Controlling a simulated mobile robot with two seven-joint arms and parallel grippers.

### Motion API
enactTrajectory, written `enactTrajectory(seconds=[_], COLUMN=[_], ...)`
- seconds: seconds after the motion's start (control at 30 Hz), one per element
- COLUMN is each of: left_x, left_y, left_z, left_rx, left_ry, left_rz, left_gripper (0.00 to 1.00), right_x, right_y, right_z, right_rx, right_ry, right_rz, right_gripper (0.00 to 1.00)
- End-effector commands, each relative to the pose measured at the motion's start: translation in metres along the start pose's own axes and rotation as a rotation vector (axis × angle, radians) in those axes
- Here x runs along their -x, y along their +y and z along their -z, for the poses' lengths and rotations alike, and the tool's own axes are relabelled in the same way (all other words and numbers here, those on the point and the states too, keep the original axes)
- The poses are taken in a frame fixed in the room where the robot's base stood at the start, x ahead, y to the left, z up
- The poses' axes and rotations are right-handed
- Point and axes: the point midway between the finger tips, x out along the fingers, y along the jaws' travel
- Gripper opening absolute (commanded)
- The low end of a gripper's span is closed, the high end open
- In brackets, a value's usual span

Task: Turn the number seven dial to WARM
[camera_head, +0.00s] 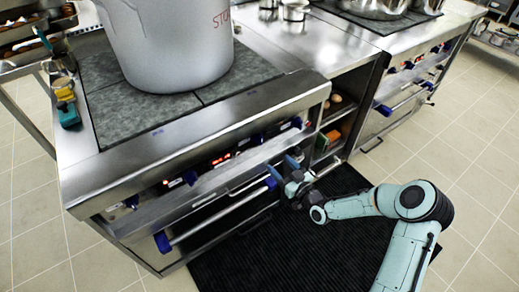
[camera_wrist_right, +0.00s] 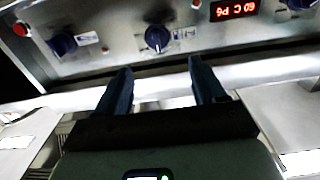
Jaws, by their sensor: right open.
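The stove's front panel (camera_head: 205,165) carries several dark blue dials and red lit displays in the head view. In the right wrist view one blue dial (camera_wrist_right: 157,38) with a pale mark on it stands just beyond my fingertips, roughly centred between them. A second blue dial (camera_wrist_right: 62,44) is to its left. The number labels are too small to read, so I cannot tell which dial is number seven. My right gripper (camera_wrist_right: 160,80) is open and empty, its two fingers apart and pointing at the panel; it also shows before the stove front in the head view (camera_head: 291,165).
A large stockpot (camera_head: 170,50) stands on the grey cooktop (camera_head: 125,112). A steel oven handle bar (camera_head: 220,215) runs below the panel, close to my right gripper. A red display (camera_wrist_right: 234,9) and a red button (camera_wrist_right: 21,29) flank the dials. A black mat (camera_head: 250,260) covers the floor.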

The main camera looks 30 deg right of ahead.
Motion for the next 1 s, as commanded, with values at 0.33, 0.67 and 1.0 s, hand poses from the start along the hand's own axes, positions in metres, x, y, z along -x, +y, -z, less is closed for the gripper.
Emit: enactTrajectory(seconds=[0.33, 0.67, 1.0], left_x=[-0.013, -0.027, -0.03], left_y=[-0.005, -0.011, -0.013], left_z=[0.019, 0.043, 0.051], left_rx=[0.005, 0.01, 0.012], left_ry=[0.051, 0.118, 0.142], left_rz=[0.003, 0.007, 0.008], left_gripper=[0.43, 0.43, 0.43], right_x=[-0.053, -0.115, -0.133], right_y=[0.002, 0.002, 0.002], right_z=[0.004, 0.004, 0.005], right_rx=[0.009, 0.007, 0.007], right_ry=[0.019, 0.014, 0.011], right_rz=[0.0, -0.001, -0.001], right_gripper=[0.69, 0.69, 0.69])
